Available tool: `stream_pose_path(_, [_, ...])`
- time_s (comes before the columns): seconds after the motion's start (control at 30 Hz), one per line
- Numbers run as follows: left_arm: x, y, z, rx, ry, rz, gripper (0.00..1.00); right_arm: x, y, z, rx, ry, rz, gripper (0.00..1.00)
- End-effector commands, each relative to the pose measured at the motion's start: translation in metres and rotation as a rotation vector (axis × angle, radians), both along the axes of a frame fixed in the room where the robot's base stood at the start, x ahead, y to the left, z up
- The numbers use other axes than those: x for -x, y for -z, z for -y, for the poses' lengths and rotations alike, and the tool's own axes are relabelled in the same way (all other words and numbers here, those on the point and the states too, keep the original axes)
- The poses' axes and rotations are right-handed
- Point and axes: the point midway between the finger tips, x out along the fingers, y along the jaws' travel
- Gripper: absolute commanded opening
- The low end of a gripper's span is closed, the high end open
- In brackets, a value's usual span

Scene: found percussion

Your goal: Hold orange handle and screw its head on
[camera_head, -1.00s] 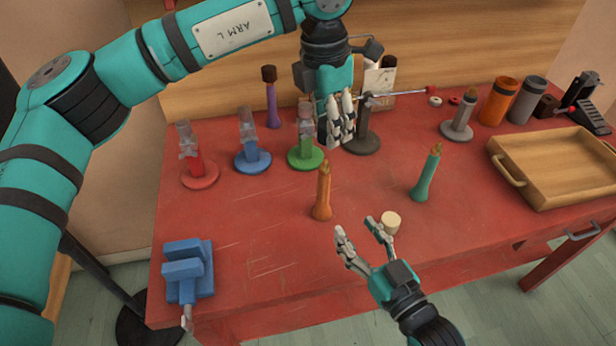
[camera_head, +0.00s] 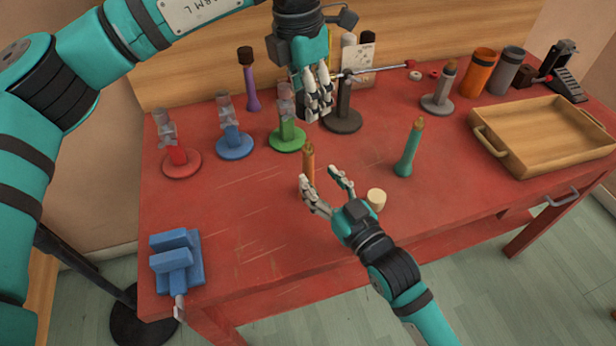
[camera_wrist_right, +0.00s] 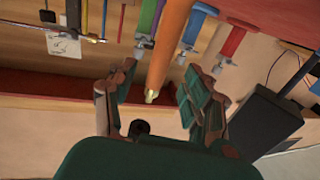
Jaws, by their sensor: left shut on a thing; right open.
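The orange handle (camera_head: 309,160) stands upright on the table with its threaded end up. In the right wrist view the orange handle (camera_wrist_right: 172,40) shows between the open fingers, its brass tip toward the palm. My right gripper (camera_head: 322,182) is open and empty, right in front of the handle; contact cannot be told. A cream cylindrical head (camera_head: 376,199) lies just right of the right gripper. My left gripper (camera_head: 318,100) is shut above the back of the table, near the dark stand (camera_head: 343,118). What it holds is not clear; a thin red-tipped rod (camera_head: 380,70) extends near its fingers.
Red (camera_head: 181,163), blue (camera_head: 235,143) and green (camera_head: 288,138) stands line the back left. A teal handle (camera_head: 409,150) stands to the right. A blue vise (camera_head: 177,265) sits front left. A wooden tray (camera_head: 492,150) is at the right. The front middle is clear.

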Motion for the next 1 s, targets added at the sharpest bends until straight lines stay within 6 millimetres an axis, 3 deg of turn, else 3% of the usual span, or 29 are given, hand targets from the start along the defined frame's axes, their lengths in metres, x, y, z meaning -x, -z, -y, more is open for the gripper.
stream_pose_path(0.1, [0.000, 0.000, 0.000, 0.000, 0.000, 0.000, 0.12, -0.019, 0.000, -0.012, 0.000, 0.000, 0.000, 0.51])
stream_pose_path(0.3, [0.000, 0.000, 0.000, 0.000, 0.000, 0.000, 0.12, -0.039, 0.000, -0.023, 0.001, 0.000, 0.000, 0.51])
stream_pose_path(0.73, [0.000, 0.000, 0.000, 0.000, 0.000, 0.000, 0.12, -0.045, 0.001, -0.027, 0.002, 0.000, -0.001, 0.51])
stream_pose_path(1.0, [0.000, 0.000, 0.000, 0.000, 0.000, 0.000, 0.12, -0.045, 0.001, -0.026, 0.002, 0.000, -0.001, 0.15])
